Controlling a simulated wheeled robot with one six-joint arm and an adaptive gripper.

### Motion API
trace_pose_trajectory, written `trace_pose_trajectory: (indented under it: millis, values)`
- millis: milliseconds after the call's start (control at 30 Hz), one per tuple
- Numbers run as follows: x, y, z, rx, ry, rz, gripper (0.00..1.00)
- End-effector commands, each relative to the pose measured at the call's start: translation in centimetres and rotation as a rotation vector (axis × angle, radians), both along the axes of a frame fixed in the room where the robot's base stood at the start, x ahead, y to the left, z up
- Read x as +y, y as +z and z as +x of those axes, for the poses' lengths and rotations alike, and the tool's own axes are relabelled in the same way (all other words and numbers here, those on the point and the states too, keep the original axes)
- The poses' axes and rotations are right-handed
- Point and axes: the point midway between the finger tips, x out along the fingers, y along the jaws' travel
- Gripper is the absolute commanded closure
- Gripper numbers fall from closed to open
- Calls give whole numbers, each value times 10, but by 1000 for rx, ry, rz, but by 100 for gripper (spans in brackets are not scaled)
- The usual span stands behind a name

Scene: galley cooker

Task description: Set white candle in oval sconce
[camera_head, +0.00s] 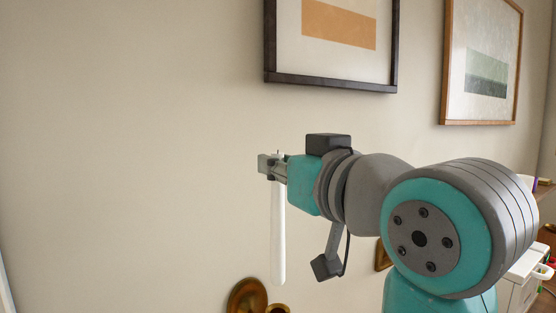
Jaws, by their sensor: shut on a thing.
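The white candle (278,235) is long and thin and hangs upright in the head view, with a short wick at its top. My gripper (274,167) is shut on the candle near its upper end. A brass sconce with a rounded backplate (246,296) is on the wall at the bottom edge of the view. A small brass cup (279,309) shows beside the plate, just below the candle's lower end in the picture. The candle's lower end appears clear of the cup. Most of the sconce is cut off by the frame. A second brass piece (382,255) is partly hidden behind my arm.
A dark-framed picture (331,80) hangs above my gripper. A wood-framed picture (480,122) hangs at upper right. A white cabinet or cart (520,280) with small items near it stands at right, partly behind my arm. The wall at left is bare.

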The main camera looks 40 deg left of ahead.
Motion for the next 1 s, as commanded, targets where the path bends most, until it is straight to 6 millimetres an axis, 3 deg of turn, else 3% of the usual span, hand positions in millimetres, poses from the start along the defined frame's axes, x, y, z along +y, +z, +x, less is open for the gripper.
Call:
trace_pose_trajectory:
  millis: [1000]
  values:
    - [0,-26,0,1,0,0,100]
